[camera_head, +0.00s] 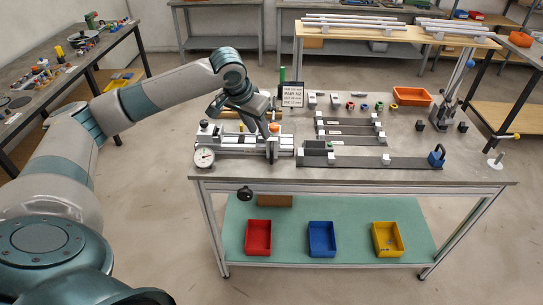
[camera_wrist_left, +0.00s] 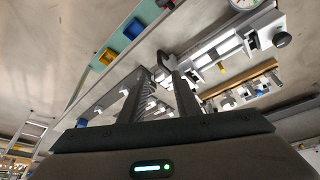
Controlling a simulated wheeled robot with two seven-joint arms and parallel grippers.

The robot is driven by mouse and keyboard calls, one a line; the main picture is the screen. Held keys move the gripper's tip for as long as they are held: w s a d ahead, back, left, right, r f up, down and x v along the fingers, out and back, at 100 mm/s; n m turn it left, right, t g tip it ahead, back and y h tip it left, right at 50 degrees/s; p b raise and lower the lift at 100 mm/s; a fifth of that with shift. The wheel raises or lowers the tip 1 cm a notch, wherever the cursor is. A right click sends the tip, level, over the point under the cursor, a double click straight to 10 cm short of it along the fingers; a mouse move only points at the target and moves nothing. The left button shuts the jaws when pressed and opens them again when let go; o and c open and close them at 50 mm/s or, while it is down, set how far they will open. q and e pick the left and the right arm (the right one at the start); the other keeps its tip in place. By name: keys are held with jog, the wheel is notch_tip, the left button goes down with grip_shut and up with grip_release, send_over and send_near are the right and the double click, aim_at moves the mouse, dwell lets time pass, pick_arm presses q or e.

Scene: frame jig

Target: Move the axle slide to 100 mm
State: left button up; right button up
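The axle slide fixture (camera_head: 230,143) is a silver rail assembly at the left of the bench, with a round dial gauge (camera_head: 204,158) at its left end. An upright grey block (camera_head: 272,148), apparently the slide, stands near its right end with a reddish knob on top. My left gripper (camera_head: 266,128) points down just above this block. In the left wrist view its two fingers (camera_wrist_left: 160,73) stand apart, with a dark bracket-like part (camera_wrist_left: 164,60) beyond the tips. I cannot tell whether they touch it. The scale reading is too small to read. My right gripper is not in view.
Red, blue and yellow bins (camera_head: 321,239) sit on the lower shelf.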

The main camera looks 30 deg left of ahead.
aim_at(271, 161)
pick_arm(q)
jog(key=p+x, duration=0.4)
jog(key=x, duration=1.1)
jog(key=shift+w+f, duration=0.1)
jog(key=shift+p+x, duration=0.35)
jog(key=shift+x, duration=0.45)
grip_shut()
